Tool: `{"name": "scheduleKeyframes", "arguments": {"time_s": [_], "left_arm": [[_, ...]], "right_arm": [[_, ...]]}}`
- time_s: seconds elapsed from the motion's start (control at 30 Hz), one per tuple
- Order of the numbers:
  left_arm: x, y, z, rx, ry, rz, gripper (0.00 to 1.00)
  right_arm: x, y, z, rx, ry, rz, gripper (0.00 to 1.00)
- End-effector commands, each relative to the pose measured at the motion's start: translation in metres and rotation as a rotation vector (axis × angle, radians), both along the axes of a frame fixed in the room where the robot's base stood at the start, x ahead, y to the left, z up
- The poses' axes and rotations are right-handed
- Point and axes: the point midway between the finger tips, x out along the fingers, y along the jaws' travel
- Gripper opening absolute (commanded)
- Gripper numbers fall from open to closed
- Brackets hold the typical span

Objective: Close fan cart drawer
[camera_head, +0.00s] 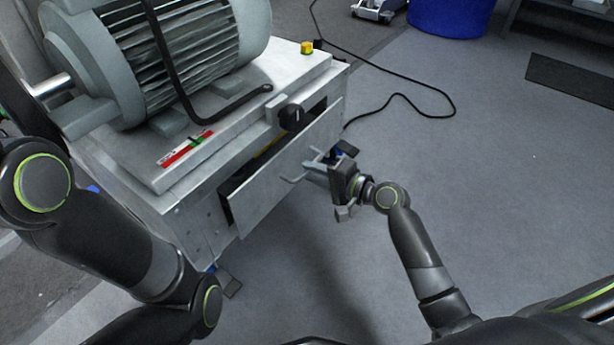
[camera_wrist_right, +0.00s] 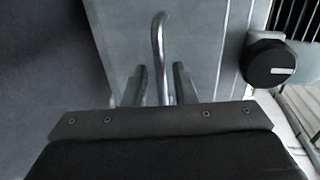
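The fan cart (camera_head: 190,222) is a light grey metal cabinet with a large grey motor on top. Its drawer (camera_head: 270,180) stands partly open, with a dark gap behind the top of its front panel. The drawer's bar handle (camera_head: 291,179) sticks out from the front; it also shows in the right wrist view (camera_wrist_right: 158,45). My right gripper (camera_head: 312,166) is at the handle. In the wrist view its two fingers (camera_wrist_right: 160,85) stand on either side of the handle bar with gaps showing, so it looks open around it. My left arm crosses the lower left; its gripper is out of frame.
A black knob (camera_head: 291,117) sits above the drawer and also shows in the wrist view (camera_wrist_right: 267,64). A yellow button box (camera_head: 307,47) is on the cart's top corner. A black cable (camera_head: 400,97) lies on the floor. A blue bin (camera_head: 450,15) stands behind.

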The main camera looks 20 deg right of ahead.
Motion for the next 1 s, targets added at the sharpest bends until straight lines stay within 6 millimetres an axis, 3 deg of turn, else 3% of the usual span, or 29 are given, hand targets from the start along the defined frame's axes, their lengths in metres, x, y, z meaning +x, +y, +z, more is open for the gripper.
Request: {"name": "scheduleKeyframes", "arguments": {"time_s": [0.2, 0.5, 0.7, 1.0], "left_arm": [[-0.001, 0.000, -0.008, -0.012, 0.000, -0.020, 0.32], [-0.001, 0.000, -0.008, -0.018, 0.004, -0.026, 0.32], [-0.001, 0.000, -0.008, -0.017, 0.004, -0.026, 0.32], [-0.001, -0.001, -0.007, -0.011, 0.002, -0.021, 0.32]], "right_arm": [[0.016, 0.012, -0.006, 0.000, 0.000, 0.001, 0.25], [0.018, 0.014, -0.005, 0.000, 0.001, 0.001, 0.25], [0.018, 0.014, -0.005, -0.001, 0.001, 0.000, 0.01], [0.018, 0.014, -0.005, -0.001, 0.001, 0.000, 0.00]]}}
